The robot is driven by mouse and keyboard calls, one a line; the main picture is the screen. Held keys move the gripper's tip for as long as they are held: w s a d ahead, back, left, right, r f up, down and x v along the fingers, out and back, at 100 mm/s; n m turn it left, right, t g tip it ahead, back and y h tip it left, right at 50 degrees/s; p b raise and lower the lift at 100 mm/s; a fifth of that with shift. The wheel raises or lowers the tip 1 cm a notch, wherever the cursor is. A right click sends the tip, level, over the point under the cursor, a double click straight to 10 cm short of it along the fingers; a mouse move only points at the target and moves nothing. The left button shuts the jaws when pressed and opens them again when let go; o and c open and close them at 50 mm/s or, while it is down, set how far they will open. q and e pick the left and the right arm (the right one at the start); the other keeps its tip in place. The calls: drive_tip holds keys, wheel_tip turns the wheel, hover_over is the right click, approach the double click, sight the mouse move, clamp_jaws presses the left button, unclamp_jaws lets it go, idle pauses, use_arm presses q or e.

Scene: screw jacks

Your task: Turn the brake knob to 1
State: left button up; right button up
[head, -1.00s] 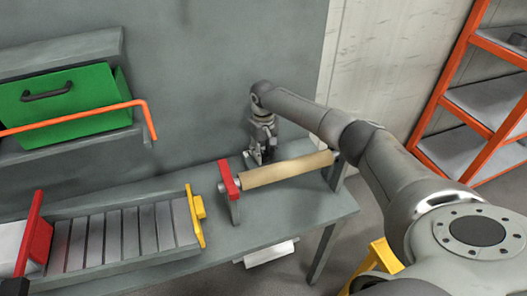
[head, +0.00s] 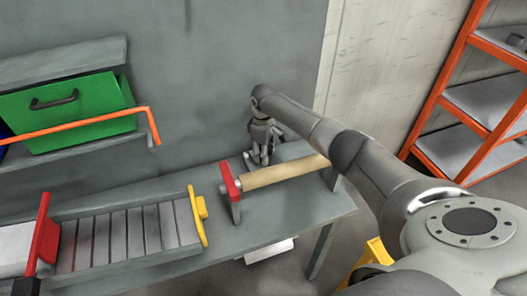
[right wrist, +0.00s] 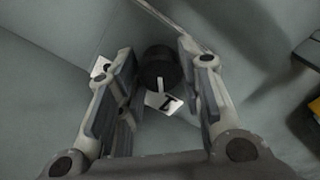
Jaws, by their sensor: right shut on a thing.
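The brake knob (right wrist: 159,66) is a round black knob with a white pointer mark, seen in the right wrist view. The mark faces a white label (right wrist: 164,102) with a dark figure that looks like a 1. A second white label (right wrist: 99,68) is partly hidden behind the left finger. My right gripper (head: 262,156) is down at the back of the bench by the wall, behind the roller. Its fingers stand on both sides of the knob and are shut on it. The knob is hidden in the head view. My left gripper is not in view.
A tan roller (head: 285,170) with a red end plate (head: 229,180) lies in front of my right gripper. A slatted conveyor (head: 125,238) is at left. A green box (head: 75,105) and an orange bar (head: 80,122) are above it. Orange shelving (head: 466,118) stands at right.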

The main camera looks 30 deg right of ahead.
drive_tip(key=shift+n, duration=0.5)
drive_tip(key=o, duration=1)
drive_tip(key=shift+o, duration=0.2)
wheel_tip(320, 180, up, 12)
